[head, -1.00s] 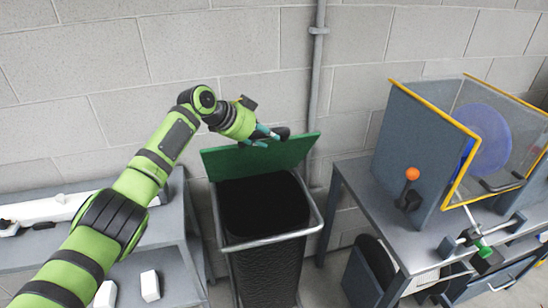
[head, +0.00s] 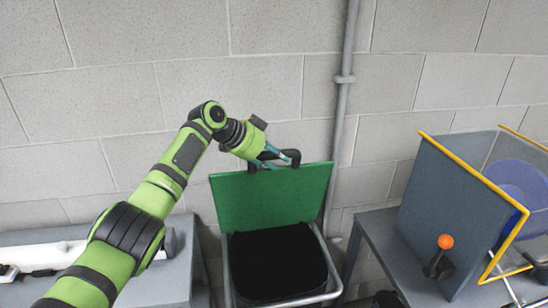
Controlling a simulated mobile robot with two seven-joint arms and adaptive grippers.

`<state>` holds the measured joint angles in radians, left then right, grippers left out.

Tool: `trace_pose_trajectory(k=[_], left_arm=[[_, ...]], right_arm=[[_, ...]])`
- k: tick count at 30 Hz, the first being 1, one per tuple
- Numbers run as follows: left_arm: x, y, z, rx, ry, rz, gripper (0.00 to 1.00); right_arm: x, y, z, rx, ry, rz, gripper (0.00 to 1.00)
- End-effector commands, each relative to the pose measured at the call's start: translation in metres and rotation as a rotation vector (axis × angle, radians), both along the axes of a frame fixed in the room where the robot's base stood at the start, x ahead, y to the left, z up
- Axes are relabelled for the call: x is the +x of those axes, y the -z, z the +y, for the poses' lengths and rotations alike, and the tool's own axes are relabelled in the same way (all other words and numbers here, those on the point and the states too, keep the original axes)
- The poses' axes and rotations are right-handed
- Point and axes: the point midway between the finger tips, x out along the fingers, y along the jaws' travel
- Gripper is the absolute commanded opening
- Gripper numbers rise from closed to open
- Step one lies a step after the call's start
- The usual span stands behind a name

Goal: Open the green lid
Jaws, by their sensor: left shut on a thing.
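The green lid (head: 275,200) is tilted up, standing steeply at the back of the dark bin (head: 278,262). The bin's black inside shows below it. A dark handle (head: 293,155) sits at the lid's top edge. My left gripper (head: 285,160) is shut on that handle, at the top of the lid. My left arm comes in from the left side. My right gripper is not in view.
A grey pipe (head: 342,110) runs up the block wall behind the bin. A grey bench (head: 160,275) stands at the left. At the right, a table (head: 385,235) carries a grey panelled box (head: 450,205) and an orange-knobbed lever (head: 445,242).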

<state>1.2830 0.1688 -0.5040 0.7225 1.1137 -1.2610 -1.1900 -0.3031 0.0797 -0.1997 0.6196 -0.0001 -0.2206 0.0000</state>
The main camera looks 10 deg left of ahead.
Motion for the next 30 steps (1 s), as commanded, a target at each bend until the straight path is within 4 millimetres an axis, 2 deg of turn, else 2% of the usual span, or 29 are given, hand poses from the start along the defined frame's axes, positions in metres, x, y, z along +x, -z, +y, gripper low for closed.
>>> trace_pose_trajectory(k=[2,3,5,16,20,23,30], left_arm=[[0.001,-0.003,0.0,-0.002,-0.003,-0.004,0.0],[0.001,-0.003,0.0,-0.002,-0.003,-0.005,0.39],[0.001,-0.003,0.0,-0.002,-0.003,-0.004,0.6],[0.0,-0.002,0.001,-0.001,-0.001,-0.002,0.6],[-0.003,-0.007,0.006,-0.001,0.0,-0.004,0.6],[-0.009,-0.016,0.014,0.0,-0.001,-0.006,0.6],[-0.032,-0.052,0.045,0.0,-0.003,-0.008,0.6]], right_arm=[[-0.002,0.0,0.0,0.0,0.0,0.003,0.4],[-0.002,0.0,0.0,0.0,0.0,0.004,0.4],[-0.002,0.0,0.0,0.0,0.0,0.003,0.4],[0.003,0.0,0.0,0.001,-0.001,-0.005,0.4],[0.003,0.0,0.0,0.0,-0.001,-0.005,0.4],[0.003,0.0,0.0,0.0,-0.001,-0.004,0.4],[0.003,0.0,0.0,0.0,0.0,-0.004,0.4]])
